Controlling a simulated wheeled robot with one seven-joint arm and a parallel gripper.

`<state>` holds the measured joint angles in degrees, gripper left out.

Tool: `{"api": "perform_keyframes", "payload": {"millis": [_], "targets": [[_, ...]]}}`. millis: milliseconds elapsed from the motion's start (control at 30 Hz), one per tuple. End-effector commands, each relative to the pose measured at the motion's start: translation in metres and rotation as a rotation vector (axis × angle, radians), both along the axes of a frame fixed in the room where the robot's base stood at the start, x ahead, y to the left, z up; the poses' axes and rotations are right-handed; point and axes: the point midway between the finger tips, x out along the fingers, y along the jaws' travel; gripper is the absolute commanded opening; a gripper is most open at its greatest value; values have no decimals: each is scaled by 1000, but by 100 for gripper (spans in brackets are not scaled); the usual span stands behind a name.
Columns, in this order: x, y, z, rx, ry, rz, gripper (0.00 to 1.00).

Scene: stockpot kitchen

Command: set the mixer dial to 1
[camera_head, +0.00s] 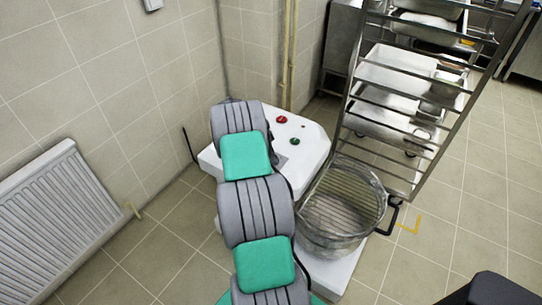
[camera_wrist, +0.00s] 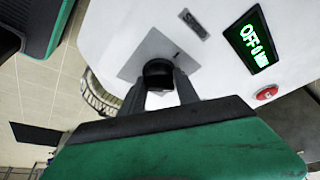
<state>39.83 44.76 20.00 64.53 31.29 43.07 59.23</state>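The mixer (camera_head: 313,151) is a white machine behind my arm in the head view. Its white face (camera_wrist: 125,30) fills much of the wrist view. A round dark dial (camera_wrist: 158,68) sits on a grey square plate (camera_wrist: 136,64) there. My gripper (camera_wrist: 160,84) has its two dark fingers apart, one on each side of the dial. I cannot tell whether the fingers touch it. The dial's pointer and setting are hidden. In the head view the dial and gripper are hidden behind my arm.
A red button (camera_wrist: 266,93) is right of the dial. A metal rack trolley (camera_head: 420,98) is beyond; a radiator (camera_head: 58,227) is left.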

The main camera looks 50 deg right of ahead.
Motion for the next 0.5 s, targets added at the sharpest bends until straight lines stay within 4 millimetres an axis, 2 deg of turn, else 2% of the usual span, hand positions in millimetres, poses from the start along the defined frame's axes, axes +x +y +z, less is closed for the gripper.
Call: {"api": "perform_keyframes", "payload": {"millis": [67, 400, 500], "targets": [[0, 0, 0, 0, 0, 0, 29], [0, 0, 0, 0, 0, 0, 2], [0, 0, 0, 0, 0, 1, 0]]}}
